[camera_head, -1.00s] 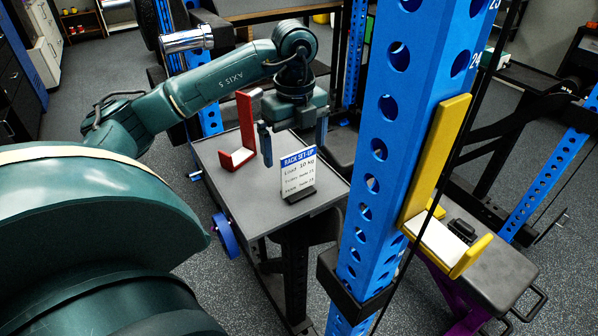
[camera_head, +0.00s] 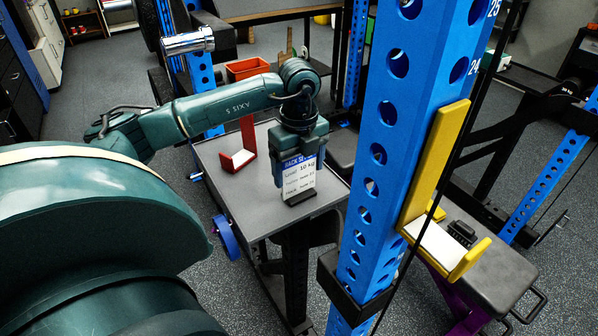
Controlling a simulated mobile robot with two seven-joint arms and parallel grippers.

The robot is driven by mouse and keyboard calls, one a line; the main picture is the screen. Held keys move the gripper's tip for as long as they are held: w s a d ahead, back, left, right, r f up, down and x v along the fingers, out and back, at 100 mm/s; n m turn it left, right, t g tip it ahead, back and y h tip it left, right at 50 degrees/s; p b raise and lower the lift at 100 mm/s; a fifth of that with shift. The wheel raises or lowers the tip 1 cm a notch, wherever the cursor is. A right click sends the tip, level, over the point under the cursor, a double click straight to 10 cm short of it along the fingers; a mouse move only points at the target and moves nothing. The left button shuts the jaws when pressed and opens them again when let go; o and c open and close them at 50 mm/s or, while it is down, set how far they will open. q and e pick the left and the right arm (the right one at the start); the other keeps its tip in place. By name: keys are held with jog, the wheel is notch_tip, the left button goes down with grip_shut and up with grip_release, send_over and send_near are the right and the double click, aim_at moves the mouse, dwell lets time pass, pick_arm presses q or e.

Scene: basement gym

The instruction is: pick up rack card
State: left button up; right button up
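The rack card (camera_head: 298,182) is a white sign with a blue heading and lines of writing. It stands in a dark base on the grey table top. My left gripper (camera_head: 300,167) points down at the card from above. Its fingers are at the card's left and right sides, close to the edges. The top of the card is partly covered by the gripper. Contact between fingers and card cannot be made out, nor whether the fingers are closed on it. My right gripper is not in view.
A red bracket (camera_head: 247,135) stands on the table (camera_head: 262,200) left of the card. A blue upright (camera_head: 385,165) with a yellow hook (camera_head: 435,165) rises close to the table's right. The table's front left is clear.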

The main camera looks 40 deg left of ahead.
pick_arm(q)
jog(key=c, duration=0.6)
jog(key=shift+o, duration=0.2)
